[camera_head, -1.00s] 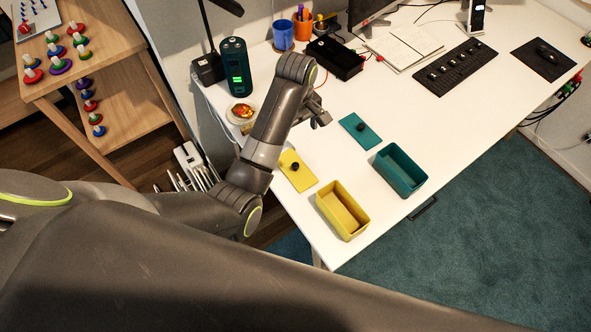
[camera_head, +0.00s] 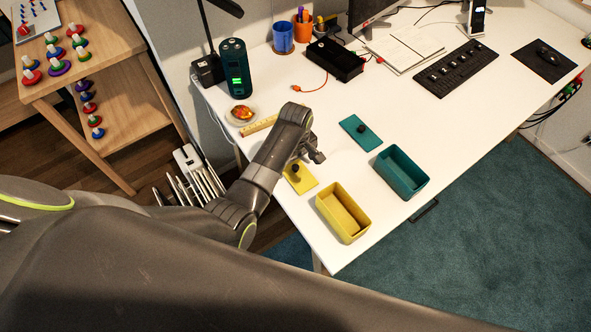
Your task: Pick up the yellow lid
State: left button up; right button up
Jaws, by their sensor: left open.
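The yellow lid (camera_head: 305,186) lies flat on the white table, with a dark round knob (camera_head: 295,169) on it. My left arm partly covers its left side. My left gripper (camera_head: 318,155) is open and empty, just above and beyond the lid, close to the knob. I cannot tell exactly how high it is over the table. The yellow box (camera_head: 328,212) stands open next to the lid, toward the front right. My right gripper is not in view.
A teal lid (camera_head: 366,137) and an open teal box (camera_head: 385,178) are to the right. A black box (camera_head: 335,60), dark cylinder (camera_head: 236,70) and cups stand farther back.

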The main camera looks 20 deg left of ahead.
pick_arm(q)
jog(key=shift+f, duration=1.45)
jog(key=c, duration=1.1)
jog(key=shift+o, duration=0.2)
jog(key=shift+r, duration=0.15)
